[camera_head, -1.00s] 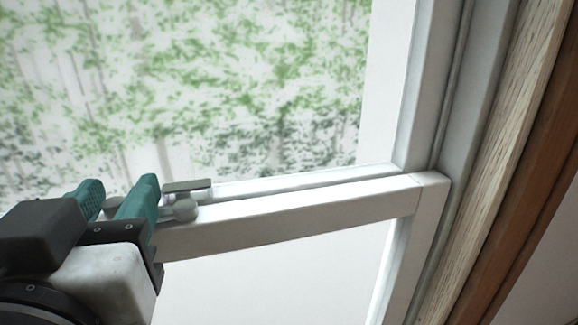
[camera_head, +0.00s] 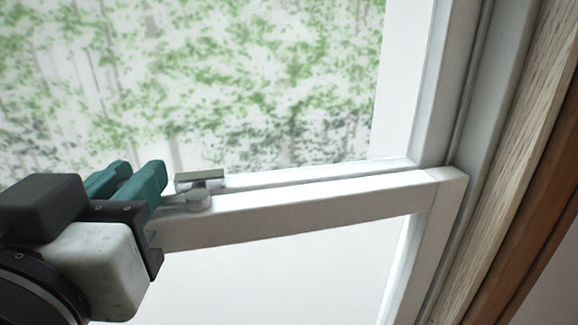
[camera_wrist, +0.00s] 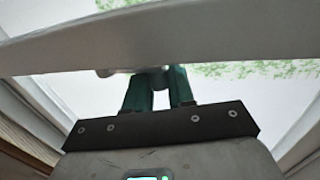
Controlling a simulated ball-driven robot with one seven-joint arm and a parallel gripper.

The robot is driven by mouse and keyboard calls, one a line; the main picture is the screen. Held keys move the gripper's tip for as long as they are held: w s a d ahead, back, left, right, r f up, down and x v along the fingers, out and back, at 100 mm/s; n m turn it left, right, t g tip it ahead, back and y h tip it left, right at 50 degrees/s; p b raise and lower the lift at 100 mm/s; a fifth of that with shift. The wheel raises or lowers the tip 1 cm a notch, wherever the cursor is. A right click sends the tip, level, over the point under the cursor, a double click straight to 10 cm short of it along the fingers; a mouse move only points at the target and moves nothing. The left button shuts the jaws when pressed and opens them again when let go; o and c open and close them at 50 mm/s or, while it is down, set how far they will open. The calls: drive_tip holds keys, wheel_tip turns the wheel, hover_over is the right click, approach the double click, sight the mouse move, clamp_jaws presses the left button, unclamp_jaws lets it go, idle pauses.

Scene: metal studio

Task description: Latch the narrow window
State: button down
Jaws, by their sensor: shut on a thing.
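The narrow window's latch (camera_head: 199,190) is a small grey metal fitting with a flat top piece and a rounded pivot, on the middle rail (camera_head: 310,201) where the two sashes meet. Its lever reaches left from the pivot towards my gripper (camera_head: 140,185). My gripper comes in from the left with its teal fingers shut on the lever's end; the fingers hide the grip itself. In the wrist view the teal fingers (camera_wrist: 159,88) stand close together below the pale rail (camera_wrist: 165,45), with a bit of grey metal (camera_wrist: 117,72) beside their tips.
The white side frame (camera_head: 482,100) and wooden trim (camera_head: 505,195) close off the right. Patterned glass (camera_head: 220,70) fills the upper sash. The lower pane (camera_head: 290,265) looks plain and pale. The rail right of the latch is clear.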

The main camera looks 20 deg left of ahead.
drive_tip(key=c, duration=1.1)
unclamp_jaws()
drive_tip(key=shift+s, duration=0.1)
drive_tip(key=b+v, duration=0.3)
drive_tip(key=v, duration=0.7)
drive_tip(key=shift+s, duration=0.3)
drive_tip(key=shift+d, duration=0.15)
